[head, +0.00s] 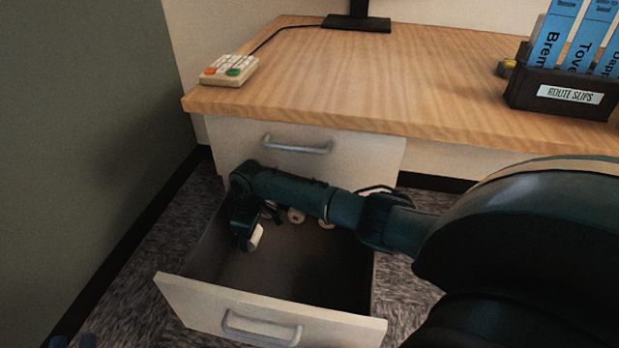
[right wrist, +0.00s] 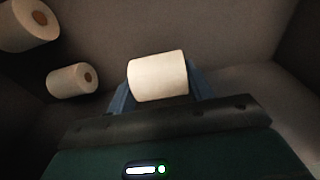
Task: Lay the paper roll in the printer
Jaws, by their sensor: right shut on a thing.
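My right gripper (head: 254,238) reaches down into the open lower drawer (head: 270,309). It is shut on a white paper roll (head: 256,237), which also shows between the blue fingers in the right wrist view (right wrist: 158,76). Two other rolls with brown cores, one in the corner (right wrist: 30,25) and one below it (right wrist: 72,80), lie to the left in that view. In the head view, small pale rolls (head: 296,215) lie at the drawer's back, partly hidden by my arm. My left gripper (head: 73,342) shows only its two blue fingertips, apart, at the bottom left edge. No printer is recognisable.
The wooden desk (head: 330,75) stands above the drawers, with a closed upper drawer (head: 300,146). A keypad (head: 228,70) with coloured keys sits at its left edge. A black route slips box (head: 565,92) with blue cards stands at the right. A wall (head: 85,130) closes the left side.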

